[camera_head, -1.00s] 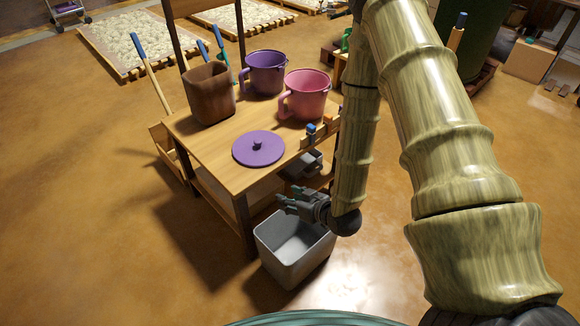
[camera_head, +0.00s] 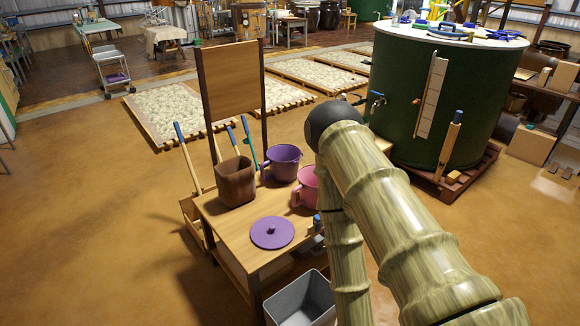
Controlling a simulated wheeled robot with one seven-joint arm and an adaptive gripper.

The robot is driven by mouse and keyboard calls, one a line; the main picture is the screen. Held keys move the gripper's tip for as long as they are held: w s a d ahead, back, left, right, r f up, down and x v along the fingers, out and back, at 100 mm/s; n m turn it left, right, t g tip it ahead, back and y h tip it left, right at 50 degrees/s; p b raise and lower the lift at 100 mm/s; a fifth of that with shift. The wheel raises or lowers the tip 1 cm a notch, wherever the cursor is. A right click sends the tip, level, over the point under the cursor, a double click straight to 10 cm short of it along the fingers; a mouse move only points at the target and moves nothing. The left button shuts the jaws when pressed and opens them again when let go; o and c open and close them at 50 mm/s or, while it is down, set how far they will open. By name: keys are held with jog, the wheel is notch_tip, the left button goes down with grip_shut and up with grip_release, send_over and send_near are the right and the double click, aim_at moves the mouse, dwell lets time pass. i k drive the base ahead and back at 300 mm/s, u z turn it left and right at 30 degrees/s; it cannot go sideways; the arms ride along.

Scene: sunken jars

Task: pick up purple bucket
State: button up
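The purple bucket (camera_head: 283,161), a round pail-like vessel with a side handle, stands upright at the back of the small wooden table (camera_head: 238,250). A pink bucket (camera_head: 306,189) stands in front of it to the right, partly hidden by my arm. A brown square pot (camera_head: 236,182) stands to its left. A flat purple lid (camera_head: 272,232) with a knob lies near the table's front. My arm comes down on the right side. My gripper is out of the picture now, below or behind my arm, so its state does not show.
A grey bin (camera_head: 302,300) stands on the floor at the table's front. A tall wooden panel (camera_head: 231,82) rises behind the table. A large green tank (camera_head: 432,95) stands at the back right. Long-handled tools lean at the table's left. The floor at left is clear.

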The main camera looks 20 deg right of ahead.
aim_at(279, 167)
jog(key=z, duration=2.1)
jog(key=i, duration=3.75)
jog(key=u, duration=4.45)
